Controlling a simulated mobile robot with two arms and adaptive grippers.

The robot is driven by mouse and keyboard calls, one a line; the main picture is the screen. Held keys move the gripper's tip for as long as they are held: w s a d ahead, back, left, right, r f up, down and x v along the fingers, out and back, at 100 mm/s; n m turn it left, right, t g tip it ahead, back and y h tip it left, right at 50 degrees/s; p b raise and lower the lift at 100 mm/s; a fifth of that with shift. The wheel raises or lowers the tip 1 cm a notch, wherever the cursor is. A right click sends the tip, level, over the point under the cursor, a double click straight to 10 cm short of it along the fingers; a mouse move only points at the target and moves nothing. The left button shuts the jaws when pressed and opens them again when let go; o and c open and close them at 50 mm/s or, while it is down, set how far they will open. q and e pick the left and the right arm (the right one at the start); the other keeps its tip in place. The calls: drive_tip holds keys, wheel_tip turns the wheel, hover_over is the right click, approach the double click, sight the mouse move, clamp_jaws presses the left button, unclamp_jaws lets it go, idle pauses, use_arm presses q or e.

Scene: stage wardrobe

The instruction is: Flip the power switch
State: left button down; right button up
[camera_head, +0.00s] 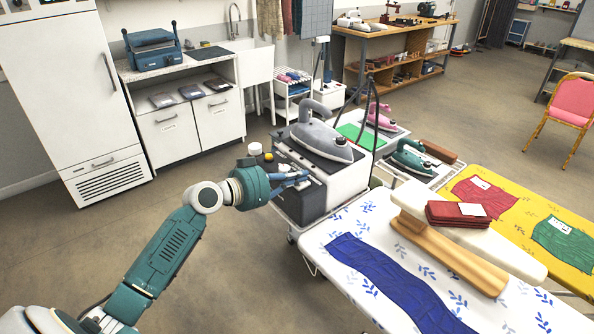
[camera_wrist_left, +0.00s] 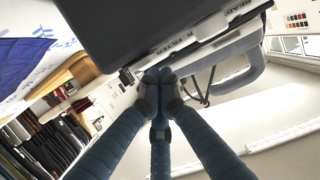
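A boxy steam station (camera_head: 346,186) with a dark front and white side stands on a cart, with a grey iron (camera_head: 322,137) on top. My left gripper (camera_head: 303,177) reaches its dark front from the left. In the left wrist view the station's dark body (camera_wrist_left: 140,28) fills the top, with a light label strip reading "READY" and "FILTER". There the blue fingers of my left gripper (camera_wrist_left: 160,78) are together, with nothing seen between them, and their tips are at or very near the strip. I cannot make out the power switch; the fingers may hide it. My right gripper is not in view.
An ironing board (camera_head: 350,218) with blue cloth and a wooden block stands close on the right. A yellow board (camera_head: 541,204) is beyond it. Pink and green irons sit behind the station. A white cabinet (camera_head: 183,130) stands back left. The floor left of the station is clear.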

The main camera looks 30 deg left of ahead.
use_arm(q)
drive_tip(key=shift+r+g+p, duration=0.2)
drive_tip(key=shift+g+p, duration=0.1)
drive_tip(key=shift+p, duration=0.45)
drive_tip(key=shift+w+f+g, duration=0.15)
drive_tip(key=shift+f+g, duration=0.15)
drive_tip(key=shift+f, duration=0.25)
drive_tip(key=shift+d, duration=0.1)
drive_tip(key=shift+w+d+r, duration=0.15)
drive_tip(key=shift+w, duration=0.2)
drive_tip(key=shift+w+d+r, duration=0.1)
drive_tip(key=shift+w, duration=0.25)
